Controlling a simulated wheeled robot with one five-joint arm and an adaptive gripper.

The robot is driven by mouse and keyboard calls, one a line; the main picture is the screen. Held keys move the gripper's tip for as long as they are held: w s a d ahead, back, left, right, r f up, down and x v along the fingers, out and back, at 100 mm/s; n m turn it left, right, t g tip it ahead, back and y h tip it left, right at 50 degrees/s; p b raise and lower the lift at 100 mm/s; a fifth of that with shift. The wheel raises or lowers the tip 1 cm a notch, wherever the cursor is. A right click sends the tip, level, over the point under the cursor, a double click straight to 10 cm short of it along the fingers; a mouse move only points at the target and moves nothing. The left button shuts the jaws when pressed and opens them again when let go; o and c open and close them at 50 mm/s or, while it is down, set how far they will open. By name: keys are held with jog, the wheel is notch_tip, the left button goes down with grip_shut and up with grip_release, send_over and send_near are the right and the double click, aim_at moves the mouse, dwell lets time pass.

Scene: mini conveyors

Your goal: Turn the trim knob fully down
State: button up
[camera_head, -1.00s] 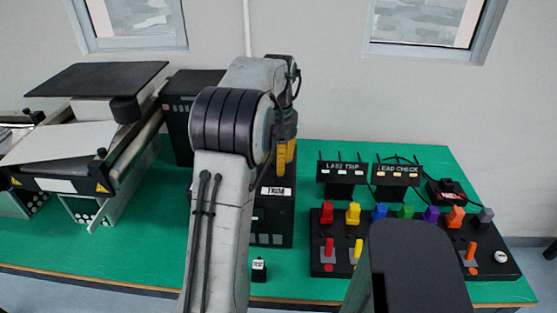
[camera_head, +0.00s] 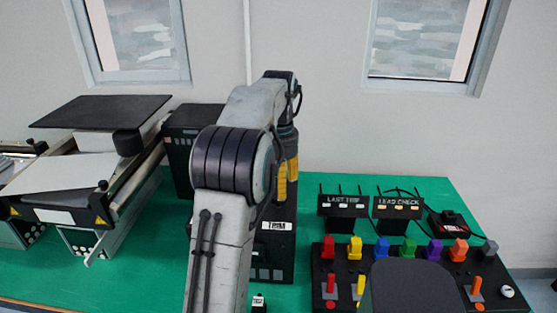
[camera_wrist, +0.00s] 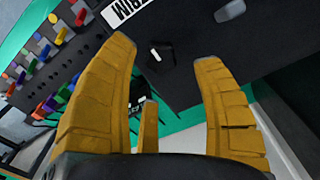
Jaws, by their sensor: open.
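The black box with the white TRIM label (camera_head: 277,226) stands behind my arm, which hides part of it. In the wrist view, the TRIM label (camera_wrist: 124,10) is upside down and cut by the top edge. Below it on the black face is a small dark knob (camera_wrist: 157,57) with a white mark, probably the trim knob. My gripper (camera_head: 287,180) has yellow fingers and is above the label in the head view. In the wrist view, my gripper (camera_wrist: 160,50) is open and empty, with the knob between its spread fingers but apart from them.
A button and lever panel (camera_head: 395,262) stands at right, with LAST TRIP (camera_head: 343,201) and LEAD CHECK (camera_head: 398,203) displays behind it. A mini conveyor (camera_head: 60,170) is at left. A grey handle-like part (camera_wrist: 230,11) sits on the black face near the right finger.

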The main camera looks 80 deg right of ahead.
notch_tip(320, 180, up, 8)
jog(key=shift+f, duration=0.25)
dwell(1.0)
